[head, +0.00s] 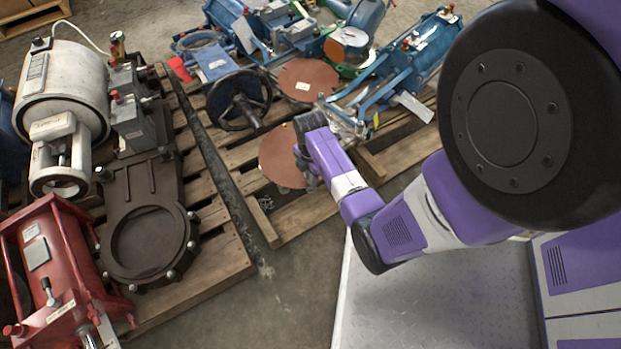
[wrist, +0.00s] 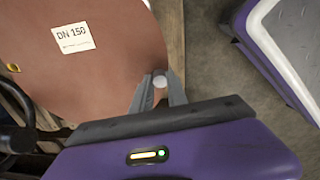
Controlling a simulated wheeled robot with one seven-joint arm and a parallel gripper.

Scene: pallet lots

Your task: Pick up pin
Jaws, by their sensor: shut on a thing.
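In the wrist view, my gripper (wrist: 158,86) has its two grey fingers closed on the pin (wrist: 160,80). Only the pin's small, round, pale grey end shows between the fingertips; the rest is hidden. The pin is at the edge of a brown round disc (wrist: 100,75) with a "DN 150" label; I cannot tell whether it touches the disc. In the head view, my gripper (head: 309,178) is low over the right side of the brown disc (head: 280,158), and the pin cannot be made out there.
Wooden pallets (head: 215,225) carry blue valves, a handwheel (head: 239,100) and a second brown disc (head: 305,80). A white actuator (head: 62,95), dark flanged valve (head: 147,240) and red actuator (head: 55,270) stand at left. A strip of bare floor (head: 295,275) separates the pallets.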

